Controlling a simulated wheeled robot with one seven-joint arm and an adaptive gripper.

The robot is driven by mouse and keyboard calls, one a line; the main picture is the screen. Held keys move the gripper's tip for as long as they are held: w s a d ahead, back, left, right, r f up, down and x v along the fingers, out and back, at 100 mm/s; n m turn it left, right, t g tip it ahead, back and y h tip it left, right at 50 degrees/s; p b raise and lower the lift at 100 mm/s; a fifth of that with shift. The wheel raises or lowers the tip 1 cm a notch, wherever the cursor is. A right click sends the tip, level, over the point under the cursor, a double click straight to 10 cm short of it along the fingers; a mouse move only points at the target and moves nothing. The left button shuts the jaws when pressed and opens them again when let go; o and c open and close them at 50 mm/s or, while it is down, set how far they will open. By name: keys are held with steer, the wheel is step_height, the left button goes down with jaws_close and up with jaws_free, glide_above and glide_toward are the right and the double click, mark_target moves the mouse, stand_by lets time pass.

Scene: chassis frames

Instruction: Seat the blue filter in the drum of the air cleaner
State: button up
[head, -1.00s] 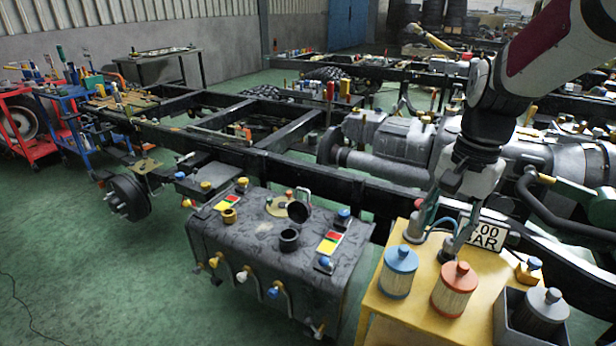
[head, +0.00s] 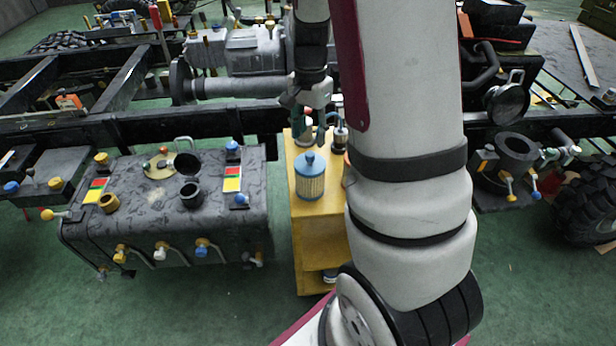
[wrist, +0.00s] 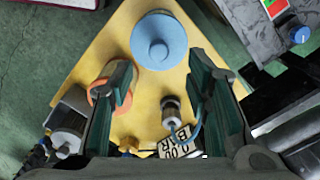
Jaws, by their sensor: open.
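The blue filter (head: 310,184), a pale pleated cylinder with a blue cap and knob, stands upright on the yellow cart (head: 299,225). In the wrist view its blue cap (wrist: 158,42) is beyond my fingertips, towards the top. My gripper (head: 308,124) is open and empty, above the cart and behind the filter in the head view; its two fingers (wrist: 162,82) are spread wide in the wrist view. A dark open-topped drum (head: 516,150), which looks like the air cleaner, is at the right, with a round hinged lid (head: 507,102) standing up behind it.
An orange-capped filter (wrist: 108,88), a grey canister (wrist: 66,130) and a BAR sign (wrist: 174,143) are also on or beside the cart. A dark tank (head: 150,220) with several valves is at the left. My arm hides much between cart and drum. Green floor in front is clear.

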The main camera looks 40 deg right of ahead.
mark_target(310, 154)
step_height(310, 154, down, 7)
steer(key=shift+s+f+b, duration=0.1)
steer(key=shift+f+b, duration=0.1)
steer(key=shift+b, duration=0.2)
jaws_close()
